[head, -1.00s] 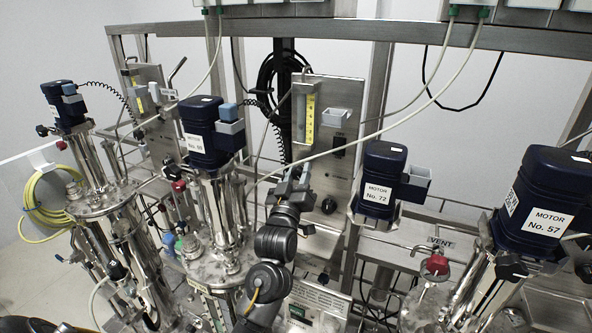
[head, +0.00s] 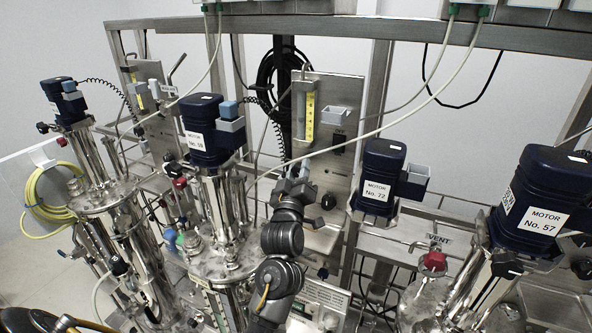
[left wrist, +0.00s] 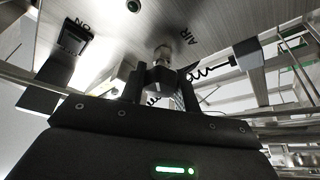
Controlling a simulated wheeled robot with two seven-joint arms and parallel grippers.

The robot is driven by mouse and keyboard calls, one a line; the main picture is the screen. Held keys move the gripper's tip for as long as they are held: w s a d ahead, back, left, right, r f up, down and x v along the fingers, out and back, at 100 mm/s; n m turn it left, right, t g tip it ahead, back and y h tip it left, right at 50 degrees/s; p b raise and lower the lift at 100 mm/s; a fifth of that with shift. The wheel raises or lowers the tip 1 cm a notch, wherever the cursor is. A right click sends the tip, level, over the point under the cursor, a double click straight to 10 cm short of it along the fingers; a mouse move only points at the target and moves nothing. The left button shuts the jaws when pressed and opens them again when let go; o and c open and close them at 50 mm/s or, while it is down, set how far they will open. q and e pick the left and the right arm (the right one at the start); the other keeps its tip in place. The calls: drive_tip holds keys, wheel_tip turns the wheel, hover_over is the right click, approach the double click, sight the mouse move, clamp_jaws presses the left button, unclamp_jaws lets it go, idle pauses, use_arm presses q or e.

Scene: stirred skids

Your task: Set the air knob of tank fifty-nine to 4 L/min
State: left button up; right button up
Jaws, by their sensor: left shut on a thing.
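My left gripper (head: 300,178) is in front of a steel panel (head: 343,92) behind the middle tank. The fingers partly cover the knob. On the panel a yellow-scaled flow tube (head: 309,116) stands upright; its reading is too small to tell. The middle tank's dark blue motor (head: 203,122) carries a label whose last digit I cannot read surely. My right gripper is not in view.
Motor No. 72 (head: 383,165) and motor No. 57 (head: 535,190) stand to the right. A pale hose (head: 365,138) crosses in front of the panel. A yellow hose coil (head: 35,200) hangs at left.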

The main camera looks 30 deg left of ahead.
use_arm(q)
drive_tip(key=o, duration=0.9)
drive_tip(key=shift+r, duration=0.1)
drive_tip(key=shift+o, duration=0.4)
drive_tip(key=shift+s, duration=0.1)
drive_tip(key=v, duration=0.7)
drive_tip(key=shift+s+p, duration=0.15)
drive_tip(key=shift+p, duration=0.2)
